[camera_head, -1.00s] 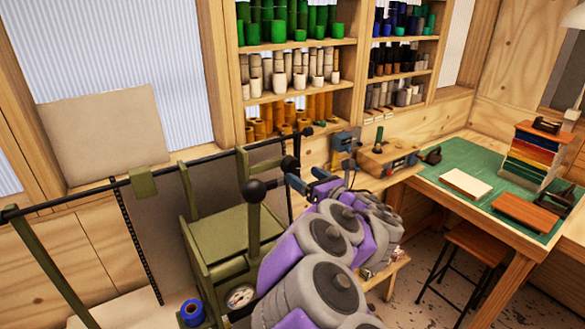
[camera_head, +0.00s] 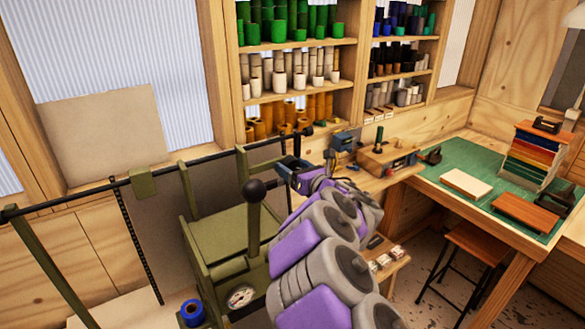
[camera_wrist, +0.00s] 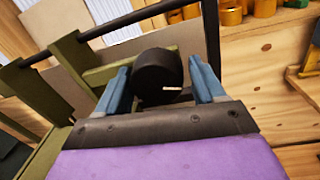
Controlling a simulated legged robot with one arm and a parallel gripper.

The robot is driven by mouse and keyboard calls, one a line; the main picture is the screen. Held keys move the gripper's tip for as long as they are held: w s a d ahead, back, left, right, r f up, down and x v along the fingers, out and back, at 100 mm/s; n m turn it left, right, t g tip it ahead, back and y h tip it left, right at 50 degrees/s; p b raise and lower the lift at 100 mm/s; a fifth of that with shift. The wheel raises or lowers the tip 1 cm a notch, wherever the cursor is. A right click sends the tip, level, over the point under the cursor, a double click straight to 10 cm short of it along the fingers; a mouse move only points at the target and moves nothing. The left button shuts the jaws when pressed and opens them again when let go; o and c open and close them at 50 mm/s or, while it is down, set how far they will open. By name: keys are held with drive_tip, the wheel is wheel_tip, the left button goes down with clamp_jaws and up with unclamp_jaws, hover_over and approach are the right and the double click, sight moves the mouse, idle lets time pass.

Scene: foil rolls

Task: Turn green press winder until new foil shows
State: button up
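The olive-green press (camera_head: 222,232) stands left of centre in the head view, with an upright lever topped by a black ball (camera_head: 254,190). My gripper (camera_head: 291,170) is at the right side of the press, beyond the lever. In the wrist view my gripper (camera_wrist: 158,82) has its two blue fingers apart. A round dark knob (camera_wrist: 156,70), apparently the winder, lies between them with a narrow gap seeming to show on each side. A small pale mark is on the knob's face. I cannot make out any foil in the press.
A blue roll (camera_head: 192,311) stands at the lower left by the press. A black rail (camera_head: 95,195) runs across the press top. A low wooden stand (camera_head: 392,263) with small items is right of my arm. A green-matted table (camera_head: 455,160) is further right.

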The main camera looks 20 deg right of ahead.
drive_tip(key=c, duration=0.8)
drive_tip(key=shift+o, duration=0.2)
